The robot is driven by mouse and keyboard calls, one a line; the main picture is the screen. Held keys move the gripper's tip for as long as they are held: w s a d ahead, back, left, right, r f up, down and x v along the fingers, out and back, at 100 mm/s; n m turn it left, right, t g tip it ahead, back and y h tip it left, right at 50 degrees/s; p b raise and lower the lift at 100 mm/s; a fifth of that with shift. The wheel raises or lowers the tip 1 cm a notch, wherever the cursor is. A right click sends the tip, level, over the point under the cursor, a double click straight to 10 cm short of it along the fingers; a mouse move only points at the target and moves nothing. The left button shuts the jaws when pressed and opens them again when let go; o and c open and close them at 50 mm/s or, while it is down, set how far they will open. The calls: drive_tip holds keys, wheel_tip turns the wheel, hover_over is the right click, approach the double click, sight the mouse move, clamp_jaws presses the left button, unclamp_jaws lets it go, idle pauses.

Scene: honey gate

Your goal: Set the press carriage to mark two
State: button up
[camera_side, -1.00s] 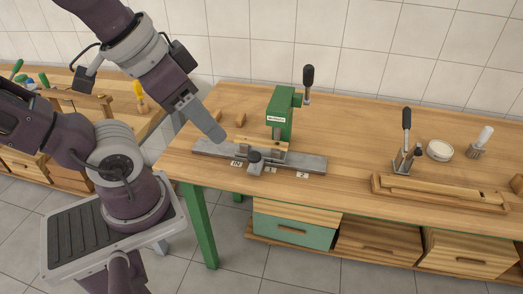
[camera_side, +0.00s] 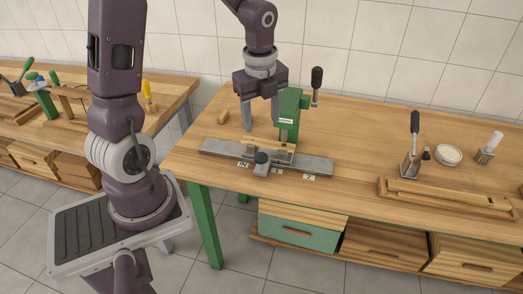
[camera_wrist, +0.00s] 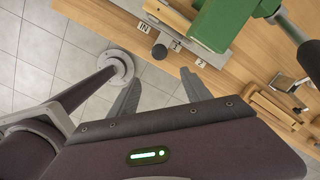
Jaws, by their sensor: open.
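The green press (camera_side: 290,115) stands on the bench over a grey rail (camera_side: 318,164). The carriage (camera_side: 270,150) sits on the rail under the press, with a dark round knob (camera_side: 261,158) at its front. The knob lies between the IN label (camera_side: 243,165) and the label 1 (camera_side: 277,171). The label 2 (camera_side: 309,177) is farther right. My gripper (camera_side: 261,126) is open and empty, beside the press on its left. In the wrist view my gripper (camera_wrist: 158,92) shows its two fingers apart, with the knob (camera_wrist: 159,51) beyond them.
The press lever has a black handle (camera_side: 317,78). A small wooden block (camera_side: 222,116) lies behind the rail's left end. To the right are a lever clamp (camera_side: 413,150), a wooden tray (camera_side: 445,200), a round white dish (camera_side: 448,155) and a brush (camera_side: 489,147). The bench's front middle is clear.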

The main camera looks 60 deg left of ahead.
sight(261, 154)
drive_tip(key=a+f+m, duration=0.1)
drive_tip(key=f, duration=0.1)
drive_tip(key=w+a+f+m, duration=0.1)
drive_tip(key=f+m, duration=0.1)
drive_tip(key=a+f+m+h, duration=0.1)
drive_tip(key=f+m, duration=0.1)
drive_tip(key=f, duration=0.1)
drive_tip(key=shift+w+a+g, duration=0.15)
drive_tip(key=shift+w+g, duration=0.15)
drive_tip(key=shift+g, duration=0.1)
wheel_tip(261, 154, down, 7)
drive_tip(key=shift+r, duration=0.1)
clamp_jaws()
idle(0.7)
